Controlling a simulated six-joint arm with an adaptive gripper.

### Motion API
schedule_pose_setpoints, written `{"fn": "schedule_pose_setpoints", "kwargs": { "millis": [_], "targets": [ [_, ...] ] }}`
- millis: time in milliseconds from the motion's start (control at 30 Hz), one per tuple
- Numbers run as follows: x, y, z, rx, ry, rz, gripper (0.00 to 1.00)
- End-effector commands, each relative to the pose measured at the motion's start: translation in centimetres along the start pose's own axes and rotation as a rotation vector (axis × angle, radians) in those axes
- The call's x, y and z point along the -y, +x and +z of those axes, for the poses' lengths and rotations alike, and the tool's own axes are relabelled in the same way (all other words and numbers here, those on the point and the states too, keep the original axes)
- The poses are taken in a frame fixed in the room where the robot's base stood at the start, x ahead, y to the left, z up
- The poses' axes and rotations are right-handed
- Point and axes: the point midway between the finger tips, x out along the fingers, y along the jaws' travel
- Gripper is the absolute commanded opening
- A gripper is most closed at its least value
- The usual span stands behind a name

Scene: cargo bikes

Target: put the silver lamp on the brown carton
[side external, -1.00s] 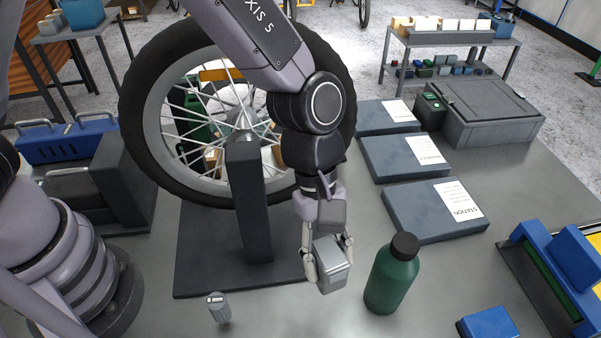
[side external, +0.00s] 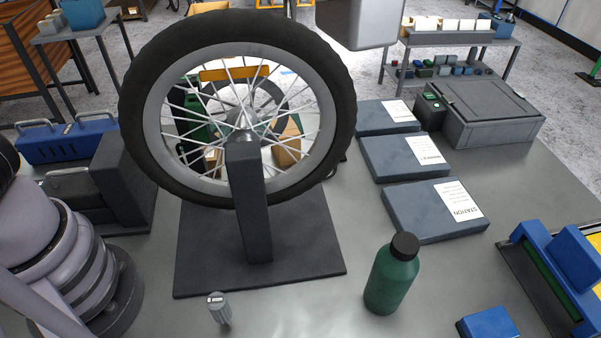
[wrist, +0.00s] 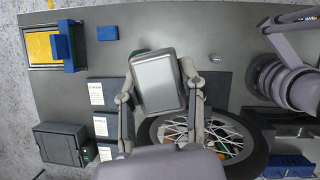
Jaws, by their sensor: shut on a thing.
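The silver lamp (wrist: 157,82), a boxy silver-grey block, is held between the two fingers of my gripper (wrist: 157,90) in the wrist view. In the side external view the lamp (side external: 360,22) hangs high at the top edge, clear of the bench; my gripper is out of that frame. A brown carton (side external: 287,143) shows partly through the wheel's spokes, behind the wheel; most of it is hidden. Its top cannot be made out.
The spoked wheel (side external: 336,120) stands upright on a dark stand (side external: 250,205). A green bottle (side external: 392,275) and small grey cylinder (side external: 219,309) stand in front. Several flat slate boxes (side external: 433,208) and a grey case (side external: 490,112) lie right. Bare bench separates the bottle and stand.

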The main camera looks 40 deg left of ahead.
Motion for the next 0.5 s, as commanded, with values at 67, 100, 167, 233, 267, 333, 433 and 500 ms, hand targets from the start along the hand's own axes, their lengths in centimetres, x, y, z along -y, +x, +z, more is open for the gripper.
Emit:
{"fn": "schedule_pose_setpoints", "kwargs": {
  "millis": [67,100,167,233,267,333,433,500],
  "targets": [
    [-0.7,-0.5,-1.7,-0.004,-0.059,0.021,0.01],
    [-0.9,-0.8,-2.5,-0.004,-0.084,0.031,0.01],
    [-1.4,-1.3,-3.6,-0.005,-0.127,0.049,0.01],
    [-1.9,-1.9,-5.2,-0.006,-0.183,0.073,0.01],
    [-2.1,-2.3,-6.0,-0.007,-0.210,0.085,0.01],
    [-2.5,-3.1,-8.1,-0.008,-0.284,0.113,0.01],
    [-3.1,-4.6,-11.7,-0.009,-0.412,0.166,0.01],
    [-3.2,-6.0,-14.9,-0.010,-0.522,0.211,0.01]
  ]
}}
